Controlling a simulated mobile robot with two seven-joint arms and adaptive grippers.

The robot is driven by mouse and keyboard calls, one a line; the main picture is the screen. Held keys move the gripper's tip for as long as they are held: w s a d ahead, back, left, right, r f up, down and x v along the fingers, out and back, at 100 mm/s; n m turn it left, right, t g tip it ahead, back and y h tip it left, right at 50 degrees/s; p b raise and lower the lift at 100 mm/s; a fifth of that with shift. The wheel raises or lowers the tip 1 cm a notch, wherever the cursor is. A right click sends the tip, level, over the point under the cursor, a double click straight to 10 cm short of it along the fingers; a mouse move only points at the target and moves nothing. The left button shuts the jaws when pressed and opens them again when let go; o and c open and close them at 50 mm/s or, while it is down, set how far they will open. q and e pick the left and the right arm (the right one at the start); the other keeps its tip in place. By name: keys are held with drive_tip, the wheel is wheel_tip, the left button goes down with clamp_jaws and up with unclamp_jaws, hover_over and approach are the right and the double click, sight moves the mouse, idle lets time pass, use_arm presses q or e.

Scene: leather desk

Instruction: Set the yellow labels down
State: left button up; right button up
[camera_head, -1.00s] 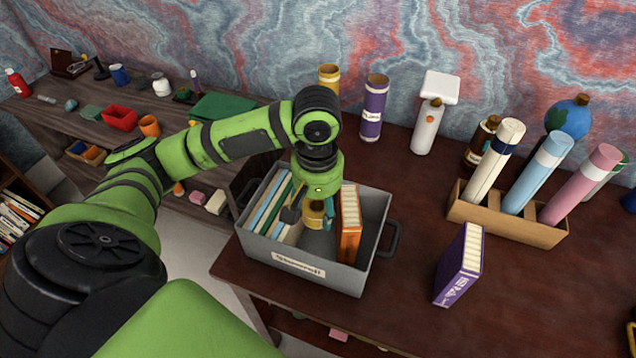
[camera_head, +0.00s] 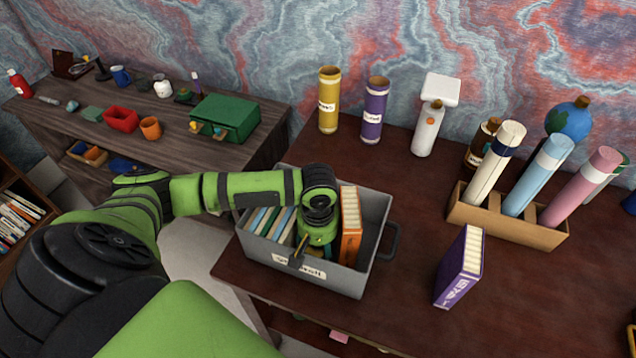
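My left gripper (camera_head: 300,254) reaches down into the grey bin (camera_head: 340,280), close to its front wall. My arm covers most of the gripper, so I cannot tell whether it is open or shut. A tall yellow cylinder with a white label (camera_head: 328,102) stands upright at the back of the desk, apart from the gripper. My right gripper is not in view.
The bin holds upright folders (camera_head: 268,222) on the left and an orange box (camera_head: 350,228) on the right. A purple box (camera_head: 459,266) stands right of the bin. A purple cylinder (camera_head: 374,110) and a wooden rack (camera_head: 510,222) stand behind. The desk between has free room.

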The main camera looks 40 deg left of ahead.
use_arm(q)
drive_tip(key=shift+f, duration=0.1)
drive_tip(key=o, duration=0.9)
drive_tip(key=shift+c, duration=0.2)
wheel_tip(320, 180, up, 12)
drive_tip(key=shift+r+b, duration=0.2)
drive_tip(key=shift+b, duration=0.15)
